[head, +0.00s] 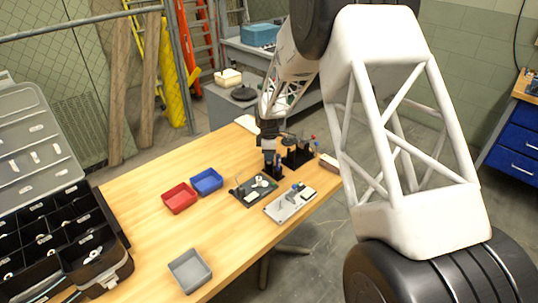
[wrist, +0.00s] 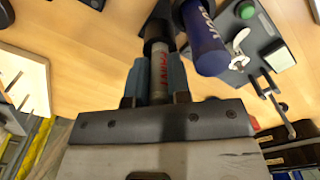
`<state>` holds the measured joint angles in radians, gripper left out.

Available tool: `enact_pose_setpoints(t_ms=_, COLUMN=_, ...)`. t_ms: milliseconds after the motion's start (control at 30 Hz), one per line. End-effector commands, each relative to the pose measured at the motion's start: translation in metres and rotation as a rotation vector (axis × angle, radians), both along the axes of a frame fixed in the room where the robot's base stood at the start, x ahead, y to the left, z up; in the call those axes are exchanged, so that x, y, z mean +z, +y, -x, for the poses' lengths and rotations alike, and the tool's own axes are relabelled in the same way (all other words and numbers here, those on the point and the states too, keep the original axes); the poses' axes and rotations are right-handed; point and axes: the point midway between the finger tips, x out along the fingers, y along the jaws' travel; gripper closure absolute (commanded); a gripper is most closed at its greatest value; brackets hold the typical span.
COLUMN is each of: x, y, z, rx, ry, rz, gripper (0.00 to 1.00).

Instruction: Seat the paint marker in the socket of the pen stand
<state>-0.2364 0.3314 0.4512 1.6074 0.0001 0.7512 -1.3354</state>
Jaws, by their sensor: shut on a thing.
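The paint marker (wrist: 159,68) is a white barrel with red lettering and a dark end, seen in the wrist view. My gripper (wrist: 157,75) is shut on it, with one blue-grey finger on each side. The marker's dark end points away from my gripper, toward a black part (wrist: 164,9) that may be the pen stand; I cannot tell whether they touch. In the head view my gripper (head: 269,160) is low over the far right of the table, beside small black holders (head: 297,157). The marker is too small to make out there, and the socket is not clearly visible.
A dark blue lettered cylinder (wrist: 204,42) stands close beside the marker. A green-buttoned device (wrist: 245,12) lies near it. The head view shows a circuit board (head: 251,191), a light grey plate (head: 283,211), red (head: 179,198), blue (head: 207,181) and grey bins (head: 189,271).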

Motion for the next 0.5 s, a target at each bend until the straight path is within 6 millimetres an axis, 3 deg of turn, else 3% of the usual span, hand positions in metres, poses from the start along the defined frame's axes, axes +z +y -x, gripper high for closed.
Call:
enact_pose_setpoints(t_ms=33, x=0.0000, y=0.0000, z=0.0000, rx=0.000, ry=0.000, rz=0.000, gripper=0.80)
enact_pose_setpoints(t_ms=233, x=0.0000, y=0.0000, z=0.0000, rx=0.000, ry=0.000, rz=0.000, gripper=0.52)
enact_pose_setpoints(t_ms=500, x=0.0004, y=0.0000, z=0.0001, rx=0.000, ry=0.000, rz=0.000, gripper=0.52)
